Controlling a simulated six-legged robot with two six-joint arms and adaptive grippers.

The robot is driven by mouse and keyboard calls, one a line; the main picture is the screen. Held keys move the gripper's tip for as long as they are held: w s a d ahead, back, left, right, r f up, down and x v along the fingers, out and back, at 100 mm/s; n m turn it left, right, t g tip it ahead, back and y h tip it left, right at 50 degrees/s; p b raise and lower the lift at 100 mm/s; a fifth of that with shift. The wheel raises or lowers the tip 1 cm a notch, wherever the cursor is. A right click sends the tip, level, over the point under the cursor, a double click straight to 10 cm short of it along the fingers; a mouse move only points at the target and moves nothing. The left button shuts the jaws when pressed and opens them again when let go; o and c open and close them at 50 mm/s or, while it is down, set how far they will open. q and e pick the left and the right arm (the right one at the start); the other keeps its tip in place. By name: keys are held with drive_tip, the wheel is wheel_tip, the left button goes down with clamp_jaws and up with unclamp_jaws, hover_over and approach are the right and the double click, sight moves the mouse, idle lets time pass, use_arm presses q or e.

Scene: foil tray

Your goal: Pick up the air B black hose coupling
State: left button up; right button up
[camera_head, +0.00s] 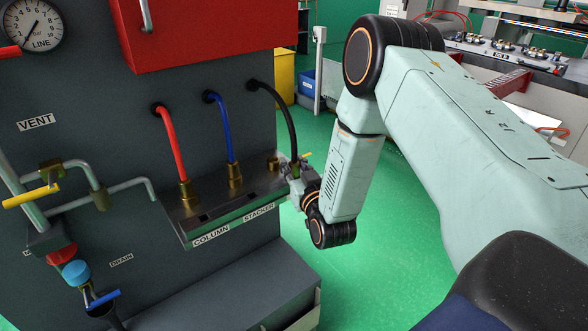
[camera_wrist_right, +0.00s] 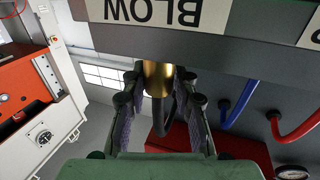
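The black hose (camera_head: 289,118) curves out of the dark panel and down to the right end of the metal shelf. Its brass coupling is mostly hidden by my right gripper (camera_head: 294,173) in the head view. In the right wrist view, the brass coupling (camera_wrist_right: 157,77) and the black hose (camera_wrist_right: 162,115) stand between the two fingers of my right gripper (camera_wrist_right: 158,82). The fingers look open, one on each side of the coupling, with a gap visible beside it. My left gripper is not in view.
A red hose (camera_head: 170,137) and a blue hose (camera_head: 224,125) with brass couplings stand on the same metal shelf (camera_head: 219,222). A bare brass fitting (camera_head: 272,162) is close by the gripper. A red box (camera_head: 210,32) overhangs above. Green floor is clear to the right.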

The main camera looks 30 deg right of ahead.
drive_tip(key=shift+c, duration=1.4)
drive_tip(key=shift+d+f, duration=0.1)
drive_tip(key=shift+d, duration=0.05)
clamp_jaws()
